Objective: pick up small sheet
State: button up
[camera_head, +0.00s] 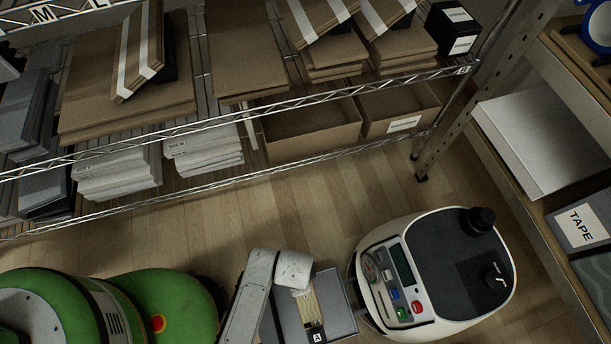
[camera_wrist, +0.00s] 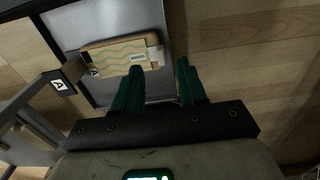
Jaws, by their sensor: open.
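A thin tan piece with wavy lines (camera_wrist: 122,55), a barcode label and a black tag lies on a grey flat tray (camera_wrist: 95,20) in the wrist view. It looks like the small sheet, though I cannot tell for sure. In the head view the same piece (camera_head: 308,304) shows on the grey tray (camera_head: 340,303), partly covered by my wrist. My gripper (camera_wrist: 160,78) has two green fingers, spread apart and empty. In the wrist view the fingertips point at the lower right edge of the piece; I cannot tell the height gap. The head view hides the fingers.
A white machine with coloured buttons (camera_head: 436,268) stands just right of the tray. A wire shelf (camera_head: 330,88) with cardboard, pale sheets (camera_head: 205,150) and boxes spans the back. A rack with a tape box (camera_head: 582,224) stands at right. The wooden floor (camera_head: 290,210) between is clear.

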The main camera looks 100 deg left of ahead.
aim_at(307, 300)
jog(key=shift+w+a+f+b, duration=0.1)
jog(key=shift+f+b, duration=0.95)
jog(key=shift+f, duration=0.4)
jog(key=shift+w+f+b, duration=0.1)
jog(key=shift+f+b, duration=0.9)
jog(key=shift+f, duration=0.45)
jog(key=shift+c, duration=0.2)
grip_shut()
